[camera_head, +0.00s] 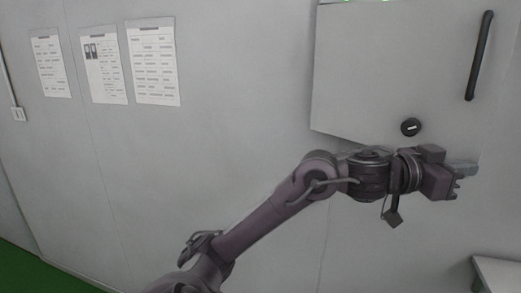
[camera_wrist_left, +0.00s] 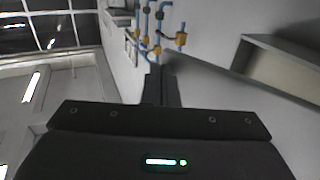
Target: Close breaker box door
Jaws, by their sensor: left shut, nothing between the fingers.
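The breaker box door (camera_head: 365,70) is a light grey panel at the upper right of the head view. It has a round black lock (camera_head: 411,127) near its lower part and a long black upright handle (camera_head: 479,55) to the right. Its top is cut off by the frame, and I cannot tell how far it stands open. My left gripper (camera_head: 468,168) is shut and empty near the panel's lower right edge; contact is unclear. Its dark fingers (camera_wrist_left: 161,86) also show together in the left wrist view. My right gripper is in neither view.
Three paper sheets (camera_head: 103,65) hang on the grey wall at left. A pale ledge (camera_head: 500,274) stands at the lower right. Blue pipes with yellow fittings (camera_wrist_left: 155,28) and a box-like pale shape (camera_wrist_left: 285,65) show in the left wrist view.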

